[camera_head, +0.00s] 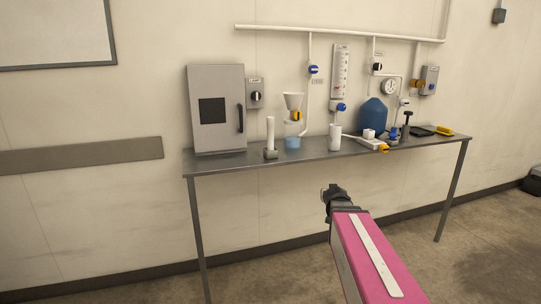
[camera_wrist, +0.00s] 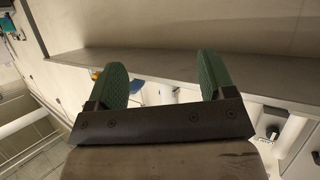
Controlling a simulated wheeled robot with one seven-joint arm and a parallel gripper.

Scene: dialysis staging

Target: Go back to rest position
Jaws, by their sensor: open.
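My gripper (camera_head: 334,196) shows in the head view at the end of my pink arm, in front of the grey bench and below its top in the picture. In the wrist view my gripper (camera_wrist: 162,66) has its two green finger pads wide apart. Nothing is held between them. The fingertips point toward a long grey surface, and I see no contact with it.
The narrow bench (camera_head: 332,152) stands along the wall. Pipes and valves line the wall. Floor in front of the bench is clear.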

